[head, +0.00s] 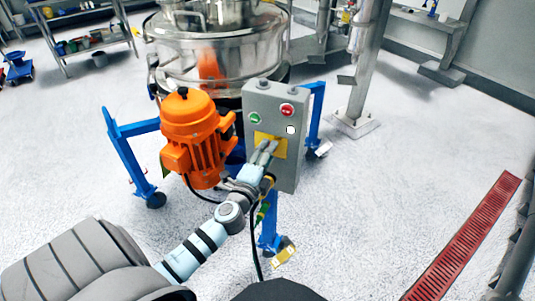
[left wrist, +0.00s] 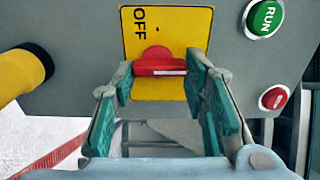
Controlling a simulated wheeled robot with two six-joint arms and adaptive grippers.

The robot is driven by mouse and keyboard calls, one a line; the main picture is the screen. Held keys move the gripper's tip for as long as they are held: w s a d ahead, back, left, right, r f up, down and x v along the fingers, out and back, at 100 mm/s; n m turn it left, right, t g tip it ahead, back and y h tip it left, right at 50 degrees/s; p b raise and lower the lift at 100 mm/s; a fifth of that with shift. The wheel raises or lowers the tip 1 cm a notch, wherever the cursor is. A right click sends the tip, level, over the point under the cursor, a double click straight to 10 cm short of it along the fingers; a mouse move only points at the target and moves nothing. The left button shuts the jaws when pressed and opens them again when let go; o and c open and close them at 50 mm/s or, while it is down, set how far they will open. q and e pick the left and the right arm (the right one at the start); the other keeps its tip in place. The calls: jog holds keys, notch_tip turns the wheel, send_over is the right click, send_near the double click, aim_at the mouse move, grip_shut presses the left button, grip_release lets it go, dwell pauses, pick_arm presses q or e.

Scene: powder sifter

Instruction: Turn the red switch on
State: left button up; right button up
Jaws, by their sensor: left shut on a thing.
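The red switch (left wrist: 158,63) sits on a yellow plate (left wrist: 178,25) on the grey control box (head: 289,175). The word OFF shows on the plate beside it in the left wrist view, and the switch's bar lies level across that picture. My left gripper (head: 266,148) is at the yellow plate, which also shows in the head view (head: 281,150). Its teal finger pads (left wrist: 158,80) are on either side of the red switch, shut on it. In the head view the gripper hides the switch. My right gripper is not in view.
A green RUN button (left wrist: 264,18) and a red button (left wrist: 273,97) are beside the plate. An orange motor (head: 192,135) stands left of the box, close to my left arm. The steel sifter (head: 220,50) is behind. The floor to the right is mostly clear.

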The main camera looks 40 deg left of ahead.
pick_arm(q)
jog(key=shift+f, duration=0.1)
dwell(0.4)
jog(key=o, duration=1.2)
jog(key=v, duration=1.2)
